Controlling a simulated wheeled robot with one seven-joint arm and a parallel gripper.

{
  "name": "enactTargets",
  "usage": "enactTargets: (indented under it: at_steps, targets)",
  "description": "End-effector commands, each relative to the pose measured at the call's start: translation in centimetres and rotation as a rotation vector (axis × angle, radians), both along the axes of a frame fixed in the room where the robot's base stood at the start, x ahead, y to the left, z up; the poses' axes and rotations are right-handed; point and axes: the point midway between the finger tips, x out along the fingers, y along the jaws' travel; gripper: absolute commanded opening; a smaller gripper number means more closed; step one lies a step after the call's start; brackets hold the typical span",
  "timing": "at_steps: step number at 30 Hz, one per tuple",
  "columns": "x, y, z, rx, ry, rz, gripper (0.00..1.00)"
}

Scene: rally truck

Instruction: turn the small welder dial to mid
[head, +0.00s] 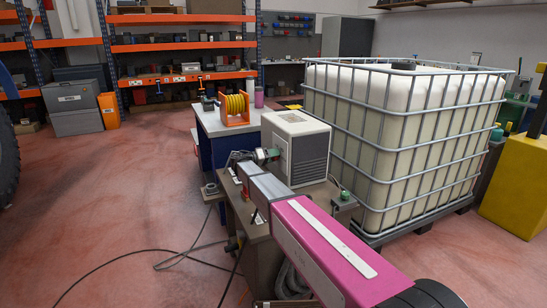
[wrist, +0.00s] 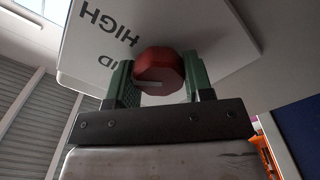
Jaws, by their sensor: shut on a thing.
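The welder (head: 295,142) is a white box with a grey vented side, standing on a grey bench. In the wrist view its pale front panel (wrist: 205,25) shows the word HIGH upside down and a partly covered label ending in ID. The small dial (wrist: 158,66) is a red faceted knob on that panel, with a pale mark low on its face. My gripper (wrist: 155,83) has its green fingers on either side of the dial, shut on it. In the head view my gripper (head: 267,155) is at the welder's left side; I cannot make out the dial there.
A caged white tank (head: 400,135) stands close on the right. An orange reel with yellow hose (head: 235,105) sits on a table (head: 215,122) behind the bench. Dark cables (head: 165,262) run over the floor. The reddish floor at left is mostly open.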

Motion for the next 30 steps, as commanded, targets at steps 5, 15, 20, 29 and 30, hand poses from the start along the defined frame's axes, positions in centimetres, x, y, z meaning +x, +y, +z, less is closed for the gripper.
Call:
enactTargets:
  at_steps: [5, 15, 20, 29, 30]
  targets:
    - [0.04, 0.08, -0.07, -0.058, 0.140, 0.001, 0.24]
    - [0.07, 0.11, -0.14, -0.137, 0.330, 0.001, 0.24]
    - [0.08, 0.11, -0.17, -0.156, 0.374, 0.001, 0.24]
    - [0.08, 0.12, -0.18, -0.166, 0.400, 0.001, 0.24]
    - [0.08, 0.12, -0.18, -0.167, 0.401, 0.001, 0.24]
